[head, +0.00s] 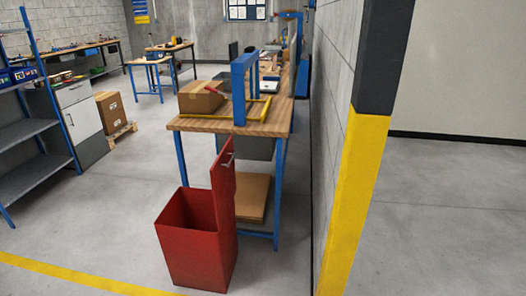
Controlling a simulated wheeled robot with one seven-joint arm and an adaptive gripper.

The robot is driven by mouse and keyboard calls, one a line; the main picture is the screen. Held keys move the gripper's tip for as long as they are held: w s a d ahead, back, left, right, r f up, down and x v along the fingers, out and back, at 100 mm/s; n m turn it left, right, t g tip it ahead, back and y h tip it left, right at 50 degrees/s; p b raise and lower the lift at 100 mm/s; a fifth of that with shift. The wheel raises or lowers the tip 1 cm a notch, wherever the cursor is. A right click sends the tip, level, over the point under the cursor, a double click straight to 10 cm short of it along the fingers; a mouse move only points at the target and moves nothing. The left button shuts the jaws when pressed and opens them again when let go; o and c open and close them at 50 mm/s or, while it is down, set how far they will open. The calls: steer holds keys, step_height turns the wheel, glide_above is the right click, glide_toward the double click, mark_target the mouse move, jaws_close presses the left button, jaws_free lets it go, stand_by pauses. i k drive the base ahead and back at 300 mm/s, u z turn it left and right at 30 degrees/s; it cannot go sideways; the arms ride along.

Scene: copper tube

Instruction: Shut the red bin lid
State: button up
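A red bin (193,246) stands on the grey floor in the lower middle of the head view, in front of a workbench. Its top is open and the dark inside shows. The red bin lid (223,186) stands up nearly vertical on the bin's right side, with a light metal handle (228,160) near its upper end. My gripper is not in the head view.
A wooden-topped workbench (215,123) with blue legs stands behind the bin, bearing a cardboard box. A wall with a yellow and black corner (355,190) rises to the right. A blue shelf (32,150) stands at left. Floor left of the bin is clear.

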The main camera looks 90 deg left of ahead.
mark_target(222, 175)
steer(key=u, duration=3.1)
steer(key=i, duration=1.65)
